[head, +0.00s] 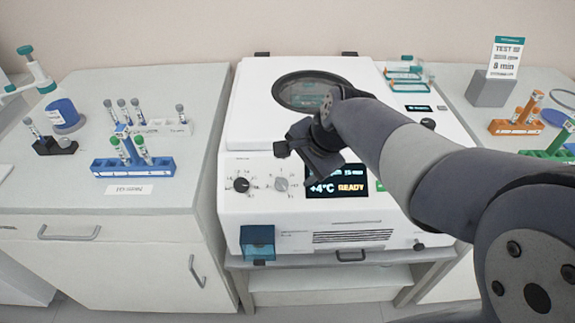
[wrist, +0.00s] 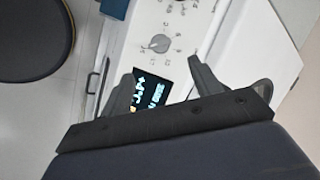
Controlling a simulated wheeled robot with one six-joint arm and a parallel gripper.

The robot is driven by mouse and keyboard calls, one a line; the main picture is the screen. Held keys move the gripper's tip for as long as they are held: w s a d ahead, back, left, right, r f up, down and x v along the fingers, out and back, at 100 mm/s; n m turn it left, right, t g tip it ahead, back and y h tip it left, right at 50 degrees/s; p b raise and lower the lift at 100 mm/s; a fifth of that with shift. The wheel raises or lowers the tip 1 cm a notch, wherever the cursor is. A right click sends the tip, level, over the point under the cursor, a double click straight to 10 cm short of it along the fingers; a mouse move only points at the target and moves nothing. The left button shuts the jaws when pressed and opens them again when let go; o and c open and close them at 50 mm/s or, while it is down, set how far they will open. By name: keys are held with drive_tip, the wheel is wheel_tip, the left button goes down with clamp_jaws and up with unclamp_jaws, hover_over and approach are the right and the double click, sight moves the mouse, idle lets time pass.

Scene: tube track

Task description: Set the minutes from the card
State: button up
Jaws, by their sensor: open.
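The card (head: 505,57) stands on a grey block at the back right and reads "8 min" in its larger line. The white centrifuge (head: 245,215) has a black knob (head: 241,184) and a grey knob (head: 282,184) on its front, left of the dark display (head: 337,190). The display reads "+4°C READY"; my gripper partly covers its upper line. My gripper (head: 298,163) is open and empty in front of the panel, above and right of the grey knob. In the wrist view, the grey knob (wrist: 159,43) and display (wrist: 150,88) lie beyond my open fingers (wrist: 160,80).
A blue tube rack (head: 160,168) and several tubes stand on the left bench. Orange (head: 515,127) and green racks stand on the right bench. A blue box (head: 257,240) sits low on the centrifuge's front left. The space before the knobs is free.

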sight(282, 183)
drive_tip(key=b+x, duration=0.1)
drive_tip(key=x, duration=0.9)
drive_tip(key=shift+w+a+f, duration=0.1)
drive_tip(key=shift+f, duration=0.15)
drive_tip(key=shift+c, duration=0.4)
drive_tip(key=c, duration=0.9)
